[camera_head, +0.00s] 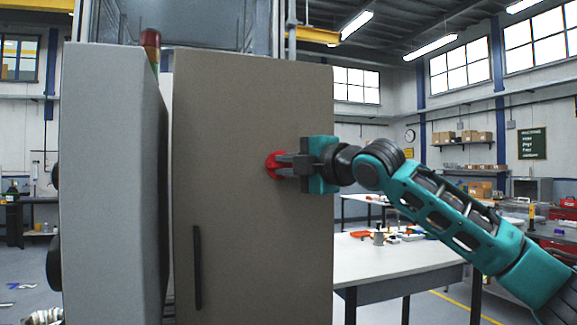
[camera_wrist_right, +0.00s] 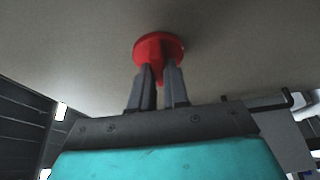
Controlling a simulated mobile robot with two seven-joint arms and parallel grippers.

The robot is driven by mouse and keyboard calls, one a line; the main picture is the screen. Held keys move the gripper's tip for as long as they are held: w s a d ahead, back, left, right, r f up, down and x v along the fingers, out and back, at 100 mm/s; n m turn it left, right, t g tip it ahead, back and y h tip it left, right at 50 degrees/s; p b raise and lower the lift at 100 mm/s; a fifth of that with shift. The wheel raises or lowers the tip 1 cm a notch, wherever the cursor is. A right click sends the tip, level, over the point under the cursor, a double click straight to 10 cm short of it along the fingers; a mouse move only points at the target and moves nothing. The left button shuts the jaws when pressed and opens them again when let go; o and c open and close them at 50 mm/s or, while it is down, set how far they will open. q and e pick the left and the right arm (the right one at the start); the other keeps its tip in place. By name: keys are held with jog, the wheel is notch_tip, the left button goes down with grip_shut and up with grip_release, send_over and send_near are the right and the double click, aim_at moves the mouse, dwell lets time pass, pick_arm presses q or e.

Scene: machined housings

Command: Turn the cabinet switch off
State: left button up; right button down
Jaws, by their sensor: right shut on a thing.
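The cabinet (camera_head: 235,220) stands in front of me with a brown-grey door face. A red rotary switch (camera_head: 272,165) sits on this face near its right side. My right gripper (camera_head: 281,165) reaches in from the right and is shut on the red switch. In the right wrist view the two fingers (camera_wrist_right: 159,80) clasp the handle below the round red switch base (camera_wrist_right: 158,47). Part of the handle is hidden between the fingers. My left gripper is in neither view.
A black vertical door handle (camera_head: 198,267) is lower on the cabinet face. A grey cabinet side (camera_head: 110,180) stands at the left. A white table (camera_head: 385,256) with small items is behind on the right. A shelf with boxes hangs on the far wall.

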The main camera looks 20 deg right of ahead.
jog(key=c, duration=1.1)
grip_release()
jog(key=b+v, duration=0.2)
jog(key=v, duration=1.1)
jog(key=shift+w, duration=0.1)
